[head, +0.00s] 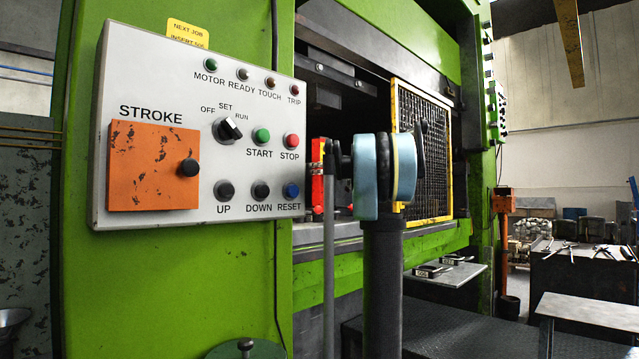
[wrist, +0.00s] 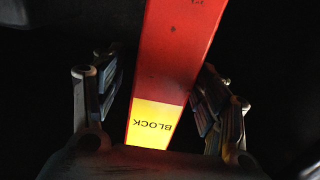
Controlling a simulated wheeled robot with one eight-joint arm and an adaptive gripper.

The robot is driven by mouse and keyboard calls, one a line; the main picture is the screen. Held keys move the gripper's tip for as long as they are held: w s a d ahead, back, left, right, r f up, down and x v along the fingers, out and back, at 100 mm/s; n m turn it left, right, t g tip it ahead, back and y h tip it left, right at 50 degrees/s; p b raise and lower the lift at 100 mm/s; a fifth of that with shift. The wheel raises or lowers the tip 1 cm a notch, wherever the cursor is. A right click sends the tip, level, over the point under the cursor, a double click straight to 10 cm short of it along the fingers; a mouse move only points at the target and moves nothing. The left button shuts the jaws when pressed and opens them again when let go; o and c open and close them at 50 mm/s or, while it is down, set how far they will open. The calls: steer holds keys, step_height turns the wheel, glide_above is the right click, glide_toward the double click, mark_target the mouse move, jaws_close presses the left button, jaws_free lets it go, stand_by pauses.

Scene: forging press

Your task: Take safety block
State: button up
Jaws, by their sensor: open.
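The safety block (wrist: 180,55) is a red bar with a yellow end marked BLOCK, upside down in the wrist view. It lies between the two fingers of my gripper (wrist: 160,105), which is open. A dark gap shows on each side, so the fingers do not appear to close on it. In the head view, a narrow upright red piece that looks like the safety block (head: 317,188) shows in the press opening, just right of the control panel. My blue and black arm stands in front of the opening and hides most of my gripper there.
The white control panel (head: 245,190) with buttons and an orange STROKE cover is on the green press (head: 180,270), close left of my arm. A yellow-framed mesh guard (head: 436,150) stands to the right. A grey table (head: 590,308) is at the far right.

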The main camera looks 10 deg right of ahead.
steer(key=shift+w+a, duration=0.35)
steer(key=shift+w, duration=0.1)
steer(key=shift+c, duration=0.3)
jaws_close()
steer(key=shift+r, duration=0.2)
